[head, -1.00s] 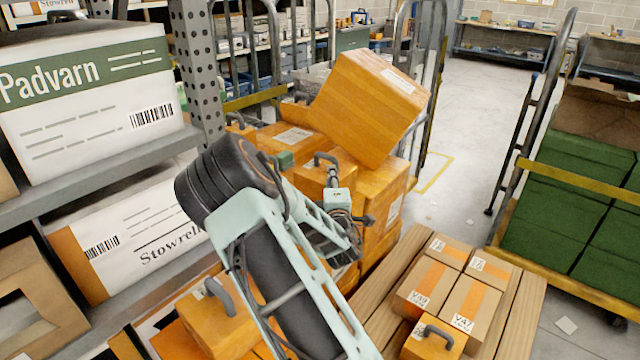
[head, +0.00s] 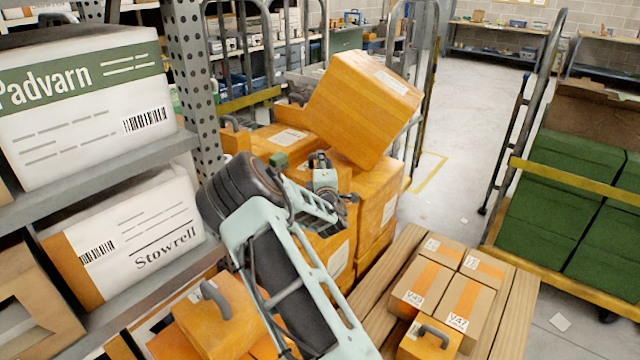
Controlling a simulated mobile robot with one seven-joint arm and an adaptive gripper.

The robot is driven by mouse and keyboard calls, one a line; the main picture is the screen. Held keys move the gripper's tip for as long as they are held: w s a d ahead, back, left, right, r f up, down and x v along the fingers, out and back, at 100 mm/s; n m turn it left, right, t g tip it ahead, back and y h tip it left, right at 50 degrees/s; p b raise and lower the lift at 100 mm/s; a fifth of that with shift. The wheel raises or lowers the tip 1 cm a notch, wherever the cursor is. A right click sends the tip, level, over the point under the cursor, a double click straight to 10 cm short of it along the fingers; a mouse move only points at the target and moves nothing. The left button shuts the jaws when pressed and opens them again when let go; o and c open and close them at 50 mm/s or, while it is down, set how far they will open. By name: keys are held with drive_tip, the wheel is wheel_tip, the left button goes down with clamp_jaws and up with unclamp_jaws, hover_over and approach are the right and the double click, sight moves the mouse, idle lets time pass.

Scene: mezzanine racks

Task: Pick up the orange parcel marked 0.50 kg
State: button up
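Several orange parcels stand in a stack beyond my arm; no 0.50 kg mark is legible on any of them. One small orange parcel (head: 335,178) is on the stack, and my gripper (head: 320,160) is over its top, where the handle is now mostly covered. I cannot tell whether the fingers touch the handle or are shut on it. Other orange parcels with grey handles are at the lower left (head: 222,318), at the lower front (head: 428,342) and at the back left (head: 237,138). My arm hides part of the stack.
A large tilted orange box (head: 365,105) leans on the stack just behind my gripper. Brown cartons (head: 420,287) lie on a wooden pallet (head: 512,312). A metal rack with white boxes (head: 80,105) stands at left, and a cart of green boxes (head: 575,165) at right. The floor (head: 470,140) between is open.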

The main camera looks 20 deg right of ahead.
drive_tip(key=shift+w+d, duration=0.15)
drive_tip(key=shift+w, duration=0.4)
drive_tip(key=shift+c, duration=0.4)
clamp_jaws()
drive_tip(key=shift+r, duration=0.15)
